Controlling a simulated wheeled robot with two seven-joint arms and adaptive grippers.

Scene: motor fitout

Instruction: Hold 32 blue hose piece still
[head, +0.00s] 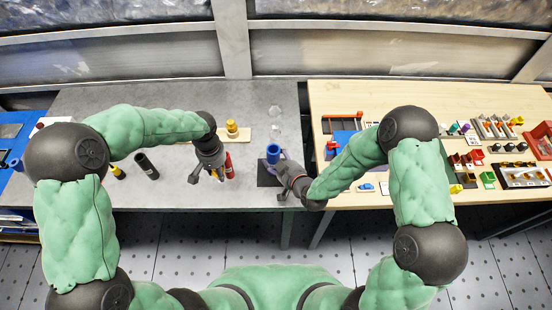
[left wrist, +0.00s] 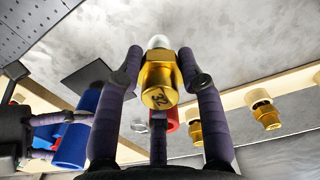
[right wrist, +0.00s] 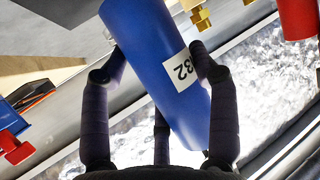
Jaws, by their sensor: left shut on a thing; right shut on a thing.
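The blue hose piece (head: 273,153) stands roughly upright over a dark square pad (head: 264,178) on the grey bench; I cannot tell if it touches the pad. Its white "32" label shows in the right wrist view (right wrist: 179,70). My right gripper (head: 283,165) is shut around the hose, fingers on both sides. My left gripper (head: 217,174) is shut on a brass fitting (left wrist: 159,88) marked 32, with a whitish tip. The fitting is apart from the hose, to its left in the head view. The hose also shows in the left wrist view (left wrist: 75,142).
A red cylinder (head: 228,163) stands close to my left gripper, and a black cylinder (head: 147,166) stands further left. Brass fittings (head: 232,127) sit on a wooden strip behind. The wooden table (head: 345,96) at right carries many small parts.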

